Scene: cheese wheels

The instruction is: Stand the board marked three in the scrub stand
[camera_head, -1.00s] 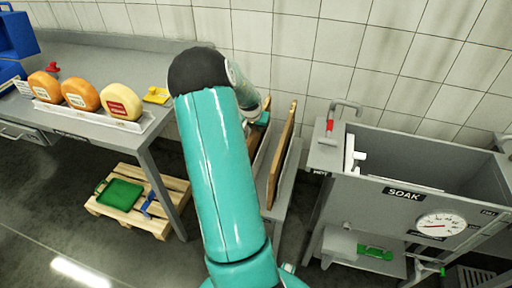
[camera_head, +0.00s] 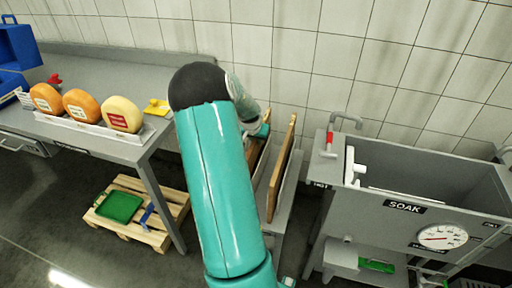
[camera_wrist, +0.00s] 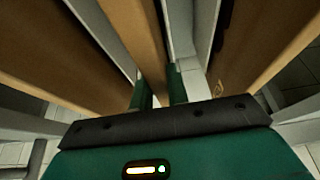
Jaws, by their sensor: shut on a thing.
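My gripper (camera_wrist: 159,92) has two green fingers in the wrist view, one on each side of the lower end of a wooden board (camera_wrist: 140,32), and is shut on it. In the head view my arm hides most of the gripper and much of this area. There, a tall wooden board (camera_head: 281,168) stands upright in a grey stand (camera_head: 276,216), with another wooden board (camera_head: 254,152) partly hidden behind my arm. The wrist view also shows a board on the left (camera_wrist: 60,55) and one on the right (camera_wrist: 262,45). No number is readable, and no label names the scrub stand.
A grey tank marked SOAK (camera_head: 375,200) stands close on the right. On the left, a bench (camera_head: 100,140) carries three cheese wheels (camera_head: 80,106) in a tray. A pallet (camera_head: 165,213) with a green item lies under it. A tiled wall closes off the back.

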